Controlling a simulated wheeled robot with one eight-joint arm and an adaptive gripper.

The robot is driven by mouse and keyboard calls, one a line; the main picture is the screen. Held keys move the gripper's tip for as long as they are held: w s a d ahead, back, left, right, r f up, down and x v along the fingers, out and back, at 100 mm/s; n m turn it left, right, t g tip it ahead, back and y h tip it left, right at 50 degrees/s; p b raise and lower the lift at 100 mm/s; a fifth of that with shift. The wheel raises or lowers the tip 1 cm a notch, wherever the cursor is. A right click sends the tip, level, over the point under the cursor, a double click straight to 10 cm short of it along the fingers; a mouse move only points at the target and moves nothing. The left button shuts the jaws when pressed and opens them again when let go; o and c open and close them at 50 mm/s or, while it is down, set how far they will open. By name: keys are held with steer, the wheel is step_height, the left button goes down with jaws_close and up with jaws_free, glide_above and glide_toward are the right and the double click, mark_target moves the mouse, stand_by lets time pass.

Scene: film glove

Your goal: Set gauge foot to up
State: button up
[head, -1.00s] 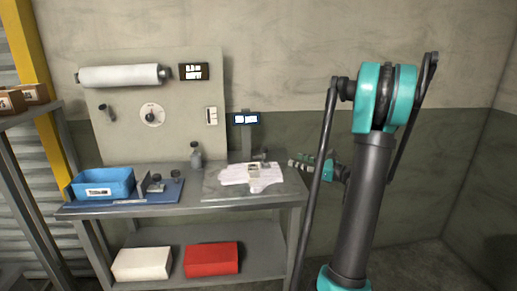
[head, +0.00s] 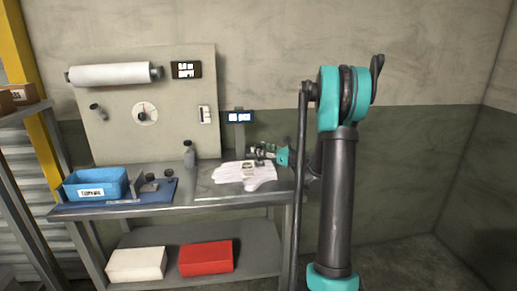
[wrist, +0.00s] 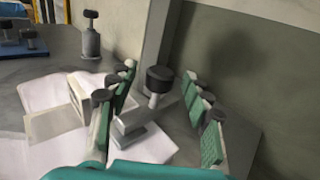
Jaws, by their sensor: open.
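A grey block with a black knob (wrist: 159,78) on a short pale post looks like the gauge foot. In the wrist view it stands between the green-padded fingers of my gripper (wrist: 157,100), which is open. I see no clear contact between the fingers and the knob. In the head view my gripper (head: 264,152) is at the right back of the bench, and the foot is too small to make out there. White gloves (head: 230,174) lie flat on the bench; in the wrist view white material (wrist: 45,92) lies beside and under the block.
A small display (head: 239,117) stands on a post behind the gloves. A grey bottle (head: 190,156) is to the left, with a blue bin (head: 95,184) and blue mat (head: 155,197) farther left. The wall rises close behind my gripper.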

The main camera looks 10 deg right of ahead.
steer(key=shift+x, duration=0.85)
steer(key=shift+c, duration=0.2)
jaws_close()
